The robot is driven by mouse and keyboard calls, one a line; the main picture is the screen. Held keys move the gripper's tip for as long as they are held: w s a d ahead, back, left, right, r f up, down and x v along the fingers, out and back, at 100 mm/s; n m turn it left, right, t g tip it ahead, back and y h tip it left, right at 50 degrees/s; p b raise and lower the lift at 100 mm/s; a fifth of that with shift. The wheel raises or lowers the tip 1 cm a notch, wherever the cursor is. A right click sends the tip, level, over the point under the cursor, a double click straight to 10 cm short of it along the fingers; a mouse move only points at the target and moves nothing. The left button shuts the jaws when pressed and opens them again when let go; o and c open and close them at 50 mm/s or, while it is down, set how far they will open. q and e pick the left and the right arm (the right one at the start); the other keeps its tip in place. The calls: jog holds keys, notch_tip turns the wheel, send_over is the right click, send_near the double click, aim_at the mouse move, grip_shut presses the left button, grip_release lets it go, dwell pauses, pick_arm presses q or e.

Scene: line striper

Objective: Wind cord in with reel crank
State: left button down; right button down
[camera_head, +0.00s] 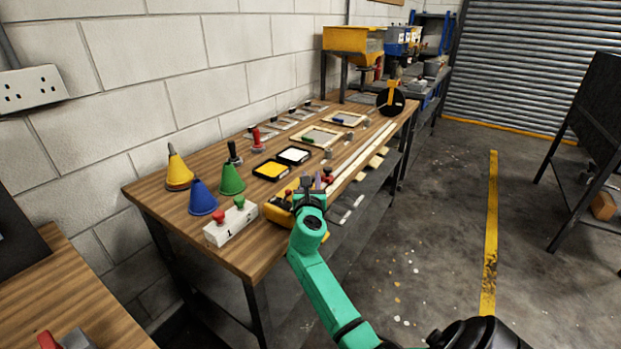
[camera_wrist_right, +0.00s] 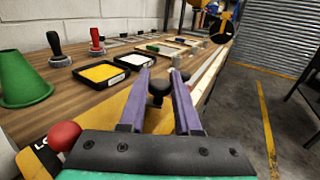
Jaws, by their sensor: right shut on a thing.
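The yellow reel body (camera_head: 275,212) sits at the front edge of the wooden bench, partly hidden behind my green right arm. In the right wrist view its yellow top (camera_wrist_right: 112,112) lies below the fingers, with a red ball knob (camera_wrist_right: 64,136) and a dark label at the left. My right gripper (camera_head: 309,187) is over the reel. In the right wrist view its purple fingers (camera_wrist_right: 161,78) are on both sides of a black knob (camera_wrist_right: 158,88), apparently the crank's handle, and shut on it. The cord cannot be made out. My left gripper is not in view.
A white block (camera_head: 231,222) with red and green knobs stands near the reel. Yellow (camera_head: 178,170), blue (camera_head: 201,198) and green (camera_head: 231,179) cones stand behind it. Ink pads (camera_head: 271,171) and pale rails (camera_head: 362,152) lie farther along the bench.

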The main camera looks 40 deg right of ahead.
jog(key=shift+d+r+n+t+y+p, duration=0.1)
jog(key=shift+n+t+y+p, duration=0.4)
jog(key=shift+y, duration=0.1)
jog(key=shift+w+d+n+t+y+p, duration=0.15)
jog(key=shift+n+t+y+p, duration=0.2)
jog(key=shift+n+t+y, duration=0.4)
jog(key=shift+d+n+y, duration=0.1)
jog(key=shift+n+y, duration=0.35)
jog(key=shift+y, duration=0.3)
jog(key=shift+w+d+f+n+t+y+b, duration=0.1)
jog(key=shift+w+f+n+t+y+b, duration=0.15)
jog(key=shift+n+t+y, duration=0.35)
jog(key=n+y+b, duration=0.2)
jog(key=y+b, duration=0.2)
jog(key=w+n+y+b, duration=0.1)
jog(key=n+y+b, duration=0.2)
jog(key=y+b, duration=0.1)
jog(key=n+y+b, duration=0.2)
jog(key=y+b, duration=0.2)
jog(key=b, duration=0.1)
jog(key=shift+w+d+f, duration=0.1)
jog(key=shift+w+d, duration=0.15)
jog(key=shift+w, duration=0.1)
jog(key=shift+w+a+r+n+g+y+b, duration=0.15)
jog(key=shift+n+g+y+b, duration=0.25)
jog(key=shift+n+y, duration=0.35)
jog(key=shift+w+r+n+g+y+b, duration=0.1)
jog(key=shift+n+g+y+b, duration=0.15)
jog(key=shift+n+y+b, duration=0.5)
jog(key=shift+y+p, duration=0.3)
